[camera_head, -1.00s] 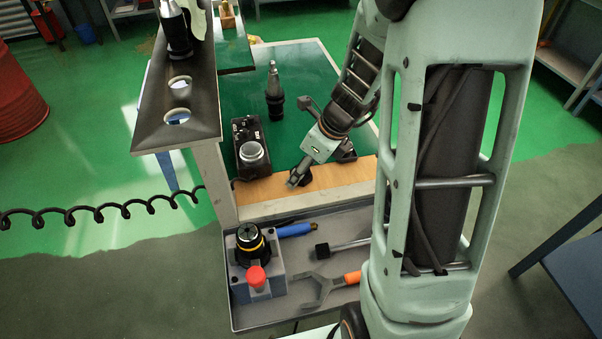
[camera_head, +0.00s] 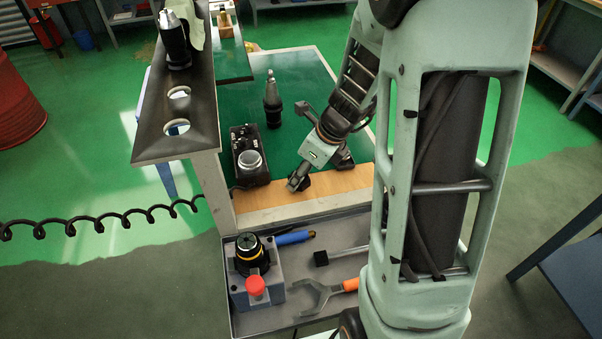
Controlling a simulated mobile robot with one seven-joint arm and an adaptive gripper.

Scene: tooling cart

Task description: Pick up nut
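No separate loose nut can be made out for certain. A black collet holder with a yellow ring (camera_head: 251,252) stands upright in a grey-blue fixture (camera_head: 262,292) in the cart's lower tray; a nut may be its top ring. A silver ring-shaped part (camera_head: 250,161) sits on a black device (camera_head: 246,139) on the green top, and I cannot tell if it is a nut. My gripper (camera_head: 321,172) is low over the wooden edge strip, right of the black device. Its dark fingertips look spread apart with nothing visible between them. It is apart from the fixture.
A black tool holder (camera_head: 272,102) stands upright on the green top, close to the gripper. The tray (camera_head: 330,238) holds a blue-handled tool (camera_head: 294,237), an orange-handled wrench (camera_head: 318,295) and a red knob on the fixture. A raised dark shelf with holes (camera_head: 160,125) stands at left.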

